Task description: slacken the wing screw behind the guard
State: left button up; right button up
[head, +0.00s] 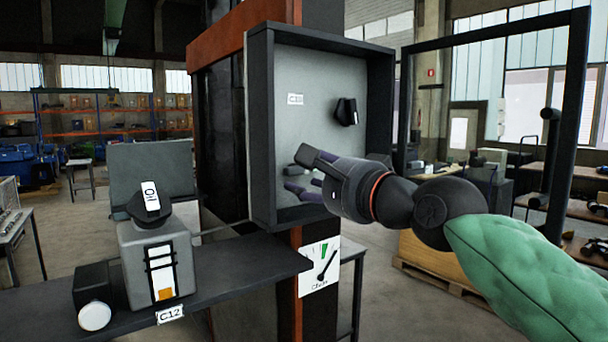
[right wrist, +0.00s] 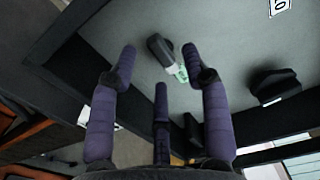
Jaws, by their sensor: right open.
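An open, dark-framed box (head: 262,130) on the column has a grey back panel. My right gripper (head: 306,176) reaches into its lower part, open, with purple fingers pointing at the panel. In the right wrist view, a black handle-like piece with a pale green-and-white part (right wrist: 162,50), seemingly the wing screw, lies ahead between the open fingertips (right wrist: 165,75), with no contact visible. In the head view the gripper largely hides it. A second black knob (head: 345,111) sits higher on the panel, clear of the fingers; it also shows in the wrist view (right wrist: 275,87). My left gripper is out of view.
A framed clear panel (head: 578,100), seemingly the guard, stands swung open at right, close to my right arm. A shelf (head: 255,262) at left carries a grey unit (head: 158,262) with a black knob.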

jog(key=shift+x, duration=0.85)
grip_shut()
jog(key=shift+n, duration=0.4)
